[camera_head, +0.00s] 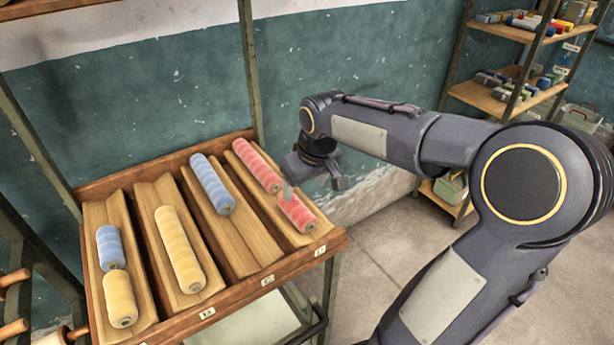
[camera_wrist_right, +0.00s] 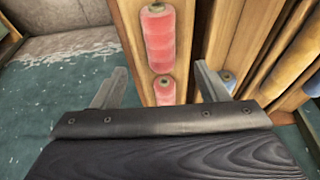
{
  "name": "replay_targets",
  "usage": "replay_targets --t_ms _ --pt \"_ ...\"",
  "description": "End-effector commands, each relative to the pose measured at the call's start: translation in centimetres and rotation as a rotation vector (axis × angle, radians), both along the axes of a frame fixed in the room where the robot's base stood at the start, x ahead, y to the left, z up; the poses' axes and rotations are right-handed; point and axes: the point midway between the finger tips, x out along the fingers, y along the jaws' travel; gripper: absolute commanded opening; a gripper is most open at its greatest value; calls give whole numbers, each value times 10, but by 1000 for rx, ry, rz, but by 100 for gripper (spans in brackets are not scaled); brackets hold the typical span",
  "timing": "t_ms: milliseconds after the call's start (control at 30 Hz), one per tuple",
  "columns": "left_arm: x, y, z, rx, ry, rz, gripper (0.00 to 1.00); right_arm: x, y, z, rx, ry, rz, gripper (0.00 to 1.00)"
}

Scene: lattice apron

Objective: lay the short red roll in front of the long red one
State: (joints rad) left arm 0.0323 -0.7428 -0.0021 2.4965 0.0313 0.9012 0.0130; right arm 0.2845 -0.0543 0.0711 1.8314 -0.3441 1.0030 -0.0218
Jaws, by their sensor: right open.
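The long red roll (camera_head: 257,165) lies in the rightmost trough of the slanted rack. The short red roll (camera_head: 297,214) lies in the same trough in front of it, near the rack's front edge. In the right wrist view the short red roll (camera_wrist_right: 159,40) is at top centre. The long red roll (camera_wrist_right: 165,92) shows only its front end there, the rest hidden by my gripper. My right gripper (camera_head: 313,187) is open and empty above this trough, near where the two rolls meet; its fingers (camera_wrist_right: 161,78) also show in the wrist view. My left gripper is not in view.
The wooden rack (camera_head: 266,281) has labelled troughs. A blue roll (camera_head: 212,185) lies in the neighbouring trough and a long yellow roll (camera_head: 179,250) in the one beyond. A short blue roll (camera_head: 110,247) and a short yellow roll (camera_head: 120,298) share the leftmost trough. Shelves (camera_head: 500,105) stand at right.

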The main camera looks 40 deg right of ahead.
Motion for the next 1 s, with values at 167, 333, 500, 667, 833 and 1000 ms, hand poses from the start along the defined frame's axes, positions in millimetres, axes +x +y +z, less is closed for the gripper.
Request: replay_targets --t_ms 167,333,500,667,833,1000 --pt "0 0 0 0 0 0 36 -6 1 22 0 -3 1 68" --pt "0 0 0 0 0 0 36 -29 21 28 34 -27 8 68" --pt "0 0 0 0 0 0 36 -93 80 14 167 -109 23 68" --pt "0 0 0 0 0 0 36 -144 129 -12 299 -172 26 68" --pt "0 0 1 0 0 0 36 -166 151 -29 368 -197 24 68" --pt "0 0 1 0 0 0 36 -167 153 -30 374 -197 23 68"
